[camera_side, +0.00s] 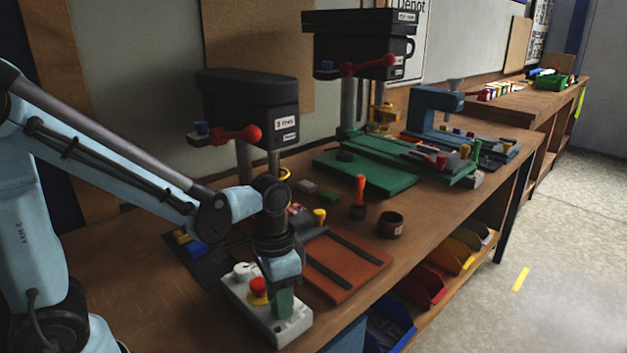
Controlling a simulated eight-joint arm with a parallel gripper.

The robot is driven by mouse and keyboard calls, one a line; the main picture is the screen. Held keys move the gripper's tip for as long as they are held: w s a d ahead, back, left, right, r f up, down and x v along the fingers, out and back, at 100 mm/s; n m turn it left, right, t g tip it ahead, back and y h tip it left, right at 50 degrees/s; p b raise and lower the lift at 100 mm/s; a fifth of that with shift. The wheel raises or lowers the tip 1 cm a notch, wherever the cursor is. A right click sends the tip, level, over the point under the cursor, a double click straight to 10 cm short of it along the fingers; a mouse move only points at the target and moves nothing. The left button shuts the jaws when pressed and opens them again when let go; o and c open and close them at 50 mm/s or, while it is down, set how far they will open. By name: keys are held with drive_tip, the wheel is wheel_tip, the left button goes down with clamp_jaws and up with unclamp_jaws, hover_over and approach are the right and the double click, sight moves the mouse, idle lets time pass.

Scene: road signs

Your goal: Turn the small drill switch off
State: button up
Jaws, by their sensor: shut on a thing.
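The smaller drill press (247,98), with a dark head and red-knobbed handles, stands at the left of the workbench. In front of it is a white switch box (250,307) near the bench's front edge. The box bears a red mushroom button (259,287), a pale round knob (244,271) and a green switch piece (281,304). My gripper (282,286) points down over the box's right end, just right of the red button, and is shut on the green piece. The fingertips are small here, and the exact grip is partly hidden.
A reddish-brown board (345,263) with dark strips lies right of the box. A dark cup (390,225) and an orange-handled tool (359,190) stand behind it. A larger drill press (362,45) on a green base stands farther back. Coloured bins (422,285) sit below the bench.

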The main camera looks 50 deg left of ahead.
drive_tip(key=shift+m, duration=1)
drive_tip(key=o, duration=1)
drive_tip(key=shift+o, duration=0.2)
wheel_tip(320, 180, up, 12)
drive_tip(key=shift+a, duration=0.25)
drive_tip(key=shift+w, duration=0.1)
